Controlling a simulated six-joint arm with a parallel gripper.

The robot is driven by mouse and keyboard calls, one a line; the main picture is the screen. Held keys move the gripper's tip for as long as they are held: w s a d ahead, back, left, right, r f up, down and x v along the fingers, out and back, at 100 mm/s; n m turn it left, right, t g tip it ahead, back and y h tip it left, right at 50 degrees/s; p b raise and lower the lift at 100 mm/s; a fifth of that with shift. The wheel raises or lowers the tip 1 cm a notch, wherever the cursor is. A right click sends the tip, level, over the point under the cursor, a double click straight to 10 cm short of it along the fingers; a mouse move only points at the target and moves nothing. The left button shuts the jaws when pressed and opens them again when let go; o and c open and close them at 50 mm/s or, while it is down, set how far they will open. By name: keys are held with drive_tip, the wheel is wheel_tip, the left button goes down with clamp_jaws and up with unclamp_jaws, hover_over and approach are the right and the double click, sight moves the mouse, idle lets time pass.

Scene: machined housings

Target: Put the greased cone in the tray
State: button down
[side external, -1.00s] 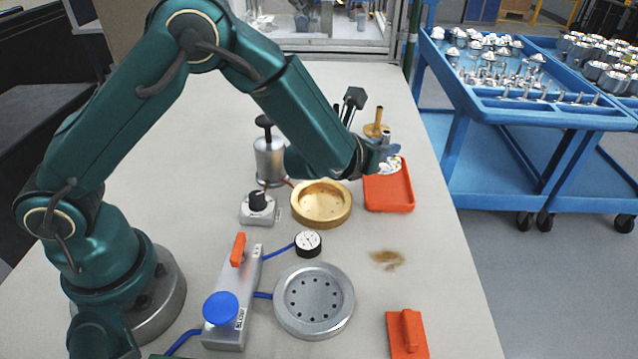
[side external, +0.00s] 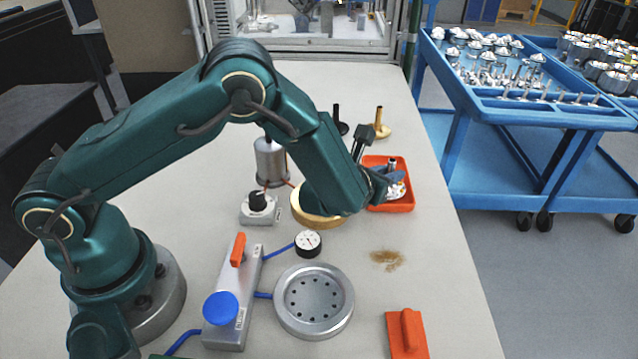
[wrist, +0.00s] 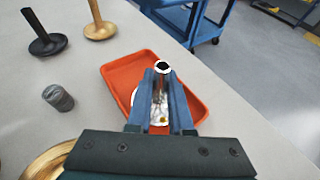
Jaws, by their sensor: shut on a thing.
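The cone has a slim metal stem and a white, grease-smeared base (side external: 397,191). In the wrist view its base (wrist: 152,112) shows a small orange-brown spot, and its hollow stem stands between my fingers. My gripper (side external: 387,176) is shut on the stem, with a blue-grey finger on each side; it also shows in the wrist view (wrist: 161,88). The orange tray (side external: 407,207) is below, and the cone's base appears within its rim. The tray also shows in the wrist view (wrist: 118,76). I cannot tell whether the cone touches the tray floor.
A brass ring (side external: 318,219) is partly hidden behind my arm. A black spindle stand (wrist: 44,43) and a brass one (wrist: 98,28) stand behind the tray. A metal chuck (side external: 314,301), a gauge (side external: 308,243) and an orange hand tool (side external: 407,333) lie nearer. A brown stain (side external: 387,259) marks the bench.

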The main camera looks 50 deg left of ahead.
drive_tip(key=c, duration=0.8)
unclamp_jaws()
